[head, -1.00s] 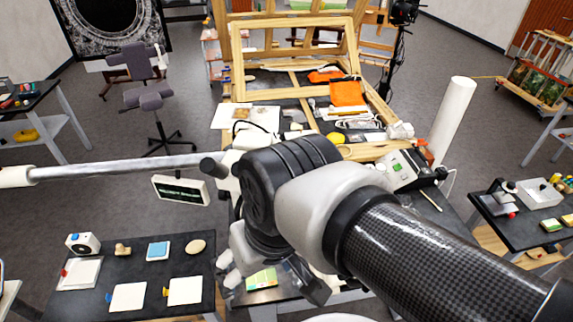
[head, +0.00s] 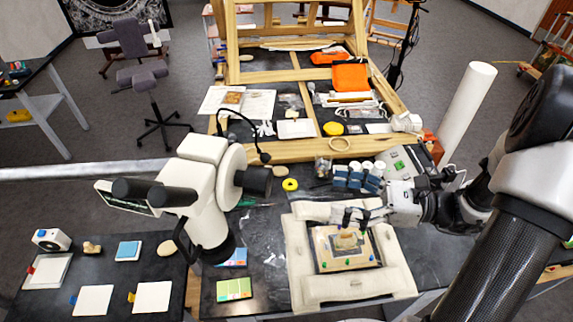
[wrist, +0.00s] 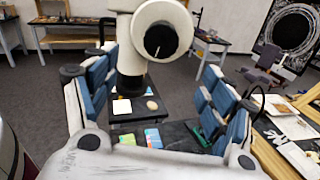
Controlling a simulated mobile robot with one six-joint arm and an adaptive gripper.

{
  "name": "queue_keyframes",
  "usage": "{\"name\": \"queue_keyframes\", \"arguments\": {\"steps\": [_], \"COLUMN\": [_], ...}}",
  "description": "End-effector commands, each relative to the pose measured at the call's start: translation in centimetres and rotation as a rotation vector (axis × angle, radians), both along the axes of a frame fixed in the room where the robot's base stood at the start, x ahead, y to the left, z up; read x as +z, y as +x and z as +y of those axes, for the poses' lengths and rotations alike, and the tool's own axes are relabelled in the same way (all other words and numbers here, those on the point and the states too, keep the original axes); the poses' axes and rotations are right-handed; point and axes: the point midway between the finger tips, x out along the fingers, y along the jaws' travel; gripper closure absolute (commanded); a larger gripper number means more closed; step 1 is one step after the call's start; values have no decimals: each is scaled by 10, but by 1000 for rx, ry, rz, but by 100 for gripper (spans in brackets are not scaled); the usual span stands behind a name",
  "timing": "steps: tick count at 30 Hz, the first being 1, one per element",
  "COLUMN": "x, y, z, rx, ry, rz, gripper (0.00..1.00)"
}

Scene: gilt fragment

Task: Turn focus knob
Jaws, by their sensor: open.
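The white microscope (head: 203,160) stands left of centre in the head view, with dark eyepieces to its left. Its focus knob appears to be the dark round knob (head: 257,182) on a pale disc on its right side. In the wrist view the dark round knob face (wrist: 161,40) sits at top centre, facing me, ahead and between the fingers. My gripper (head: 338,195) is to the right of the microscope, open and empty, with blue-padded fingers pointing left. In the wrist view my gripper (wrist: 160,62) has its fingers spread wide. A clear gap separates it from the knob.
A pale padded frame holding a small panel (head: 345,248) lies below my gripper. A yellow ring (head: 290,184) and a small jar (head: 322,167) lie nearby. A white tube (head: 466,112) stands at right. A side table (head: 110,265) with cards is at left.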

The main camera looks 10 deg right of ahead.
Motion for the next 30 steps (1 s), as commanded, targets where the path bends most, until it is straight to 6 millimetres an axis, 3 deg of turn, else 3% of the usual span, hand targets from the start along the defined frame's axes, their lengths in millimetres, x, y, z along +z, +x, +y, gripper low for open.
{"name": "queue_keyframes", "arguments": {"steps": [5, 21, 30], "x": [0, 1, 0], "y": [6, 44, 60], "z": [8, 115, 154], "rx": [-12, -5, -10], "ry": [18, 13, 14], "rz": [6, 6, 6], "gripper": [24, 24, 24]}}
